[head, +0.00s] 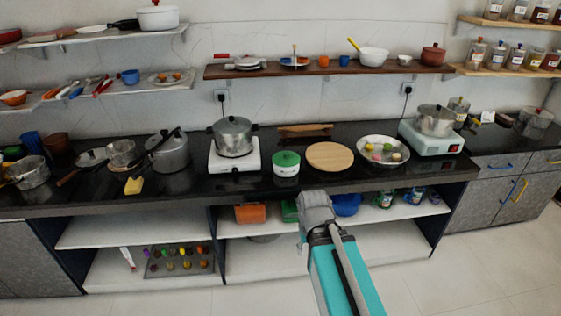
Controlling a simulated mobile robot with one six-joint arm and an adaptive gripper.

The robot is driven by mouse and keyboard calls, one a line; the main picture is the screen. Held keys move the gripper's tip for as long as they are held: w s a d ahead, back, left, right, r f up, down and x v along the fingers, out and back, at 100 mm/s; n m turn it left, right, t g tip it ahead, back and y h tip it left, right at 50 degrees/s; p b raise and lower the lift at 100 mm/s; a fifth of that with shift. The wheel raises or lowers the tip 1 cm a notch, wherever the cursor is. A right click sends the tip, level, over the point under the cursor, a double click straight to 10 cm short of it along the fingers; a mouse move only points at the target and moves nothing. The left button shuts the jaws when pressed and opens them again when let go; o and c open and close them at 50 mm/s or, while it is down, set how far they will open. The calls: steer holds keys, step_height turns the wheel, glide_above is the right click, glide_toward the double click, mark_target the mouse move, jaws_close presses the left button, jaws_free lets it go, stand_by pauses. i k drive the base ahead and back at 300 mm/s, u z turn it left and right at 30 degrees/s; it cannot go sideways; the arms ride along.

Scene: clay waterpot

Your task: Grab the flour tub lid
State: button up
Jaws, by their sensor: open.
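A white tub (286,170) with a green lid (286,158) stands upright on the black counter, near its front edge. I take it to be the flour tub, though no label can be read. The lid sits on top of the tub. My gripper (316,196) shows in front of the counter, below and to the right of the tub in the picture. It is open and apart from the lid. Its fingers are small and partly hidden by my own arm.
A round wooden board (330,156) lies just right of the tub. A steel pot (233,134) on a white stove (234,158) stands to its left. The shelf (330,68) hangs above. The counter's front edge lies near my gripper.

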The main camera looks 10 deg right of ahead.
mark_target(286, 159)
steer(key=z, duration=0.1)
steer(key=i, duration=0.95)
steer(key=u, duration=0.05)
